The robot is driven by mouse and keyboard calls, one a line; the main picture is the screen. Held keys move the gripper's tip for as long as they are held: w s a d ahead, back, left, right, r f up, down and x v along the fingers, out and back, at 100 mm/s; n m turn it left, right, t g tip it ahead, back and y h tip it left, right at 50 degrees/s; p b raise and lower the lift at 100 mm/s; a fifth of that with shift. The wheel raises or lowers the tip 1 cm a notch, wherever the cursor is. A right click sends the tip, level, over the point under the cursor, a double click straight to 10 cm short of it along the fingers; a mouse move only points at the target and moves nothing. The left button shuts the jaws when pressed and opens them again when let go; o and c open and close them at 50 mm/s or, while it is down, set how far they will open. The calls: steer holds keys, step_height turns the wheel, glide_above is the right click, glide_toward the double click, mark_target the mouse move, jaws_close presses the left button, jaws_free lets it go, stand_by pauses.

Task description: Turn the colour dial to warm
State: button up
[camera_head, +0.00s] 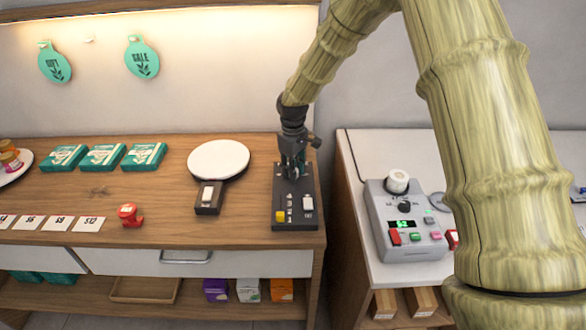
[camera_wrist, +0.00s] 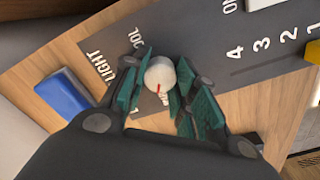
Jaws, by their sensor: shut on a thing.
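The dark control panel (camera_head: 282,194) lies near the right end of the wooden counter. In the wrist view the panel (camera_wrist: 205,45) shows the words LIGHT and a partly covered "OOL". The colour dial (camera_wrist: 160,73) is a round pale knob with a small red mark on its top. My gripper (camera_head: 293,172) is over the far end of the panel. In the wrist view its green-padded fingers (camera_wrist: 158,92) stand on both sides of the dial and are shut on it. Any "warm" label is hidden from view.
The panel also carries a yellow button (camera_head: 280,216), a white switch (camera_head: 307,202) and printed numbers. A white round lamp-like disc (camera_head: 218,158) stands to its left. A blue block (camera_wrist: 62,93) lies beside the panel. A grey device (camera_head: 405,222) sits on the white counter at right.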

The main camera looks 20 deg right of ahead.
steer(key=o, duration=1.1)
steer(key=shift+c, duration=0.2)
steer(key=shift+r, duration=0.1)
step_height(320, 180, up, 12)
steer(key=shift+a, duration=0.1)
